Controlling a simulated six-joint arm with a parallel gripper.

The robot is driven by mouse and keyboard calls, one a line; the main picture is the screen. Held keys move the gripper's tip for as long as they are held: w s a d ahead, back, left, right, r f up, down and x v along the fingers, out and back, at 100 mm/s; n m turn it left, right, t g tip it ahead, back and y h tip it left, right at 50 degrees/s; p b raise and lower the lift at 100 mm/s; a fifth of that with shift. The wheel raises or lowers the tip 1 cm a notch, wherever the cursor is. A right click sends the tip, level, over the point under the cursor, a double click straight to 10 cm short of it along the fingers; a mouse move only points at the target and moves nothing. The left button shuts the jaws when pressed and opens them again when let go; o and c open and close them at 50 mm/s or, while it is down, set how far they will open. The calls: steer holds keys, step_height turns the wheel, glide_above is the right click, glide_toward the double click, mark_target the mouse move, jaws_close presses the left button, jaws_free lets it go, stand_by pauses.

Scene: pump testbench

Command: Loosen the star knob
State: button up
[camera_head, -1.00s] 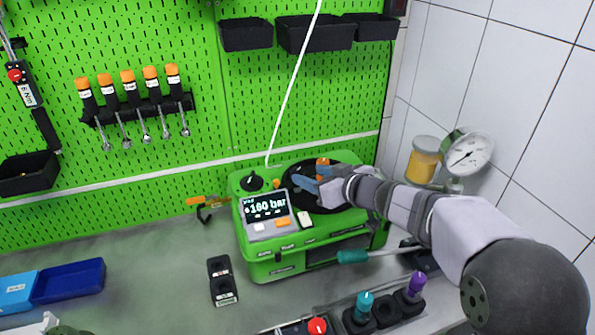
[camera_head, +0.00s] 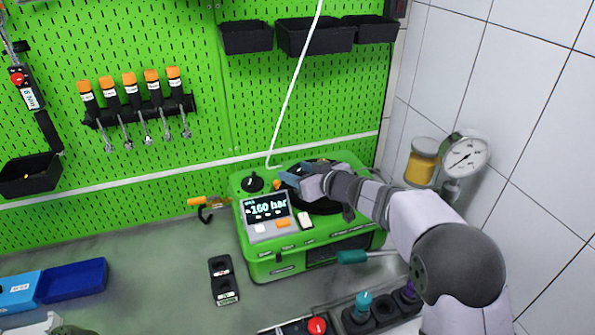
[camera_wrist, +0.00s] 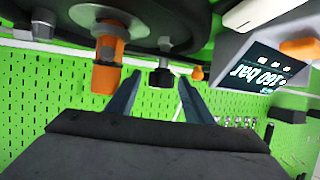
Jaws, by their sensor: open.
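A black knob (camera_head: 252,182), which looks like the star knob, stands upright on the top left of the green pump unit (camera_head: 262,268). In the wrist view a black knob (camera_wrist: 161,76) shows between and beyond my fingertips; it appears to be the same one. My gripper (camera_head: 289,178) is over the top of the unit, to the right of the knob and apart from it. In the wrist view my gripper (camera_wrist: 160,86) has its two blue fingers spread with nothing between them. The display (camera_head: 267,209) reads 160 bar.
An orange fitting (camera_wrist: 107,65) hangs close to my left finger in the wrist view. A small orange part (camera_wrist: 197,73) is near the display. A pressure gauge (camera_head: 466,156) and a yellow-filled jar (camera_head: 420,166) stand at the right. A teal-handled tool (camera_head: 352,257) lies in front.

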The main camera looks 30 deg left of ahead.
steer(key=c, duration=1)
steer(key=n+g+p, duration=0.1)
steer(key=p, duration=0.2)
steer(key=shift+r+p, duration=0.35)
steer(key=shift+r, duration=0.05)
steer(key=shift+c, duration=0.2)
steer(key=n+g+y+p, duration=0.1)
steer(key=g+p, duration=0.1)
steer(key=p, duration=0.3)
steer(key=shift+n+p, duration=0.4)
steer(key=shift+n+g+y+p, duration=0.4)
steer(key=shift+n+g+p, duration=0.15)
steer(key=shift+p, duration=0.35)
steer(key=shift+f+n+g+p, duration=0.2)
steer(key=shift+n+g+p, duration=0.15)
steer(key=shift+g, duration=0.2)
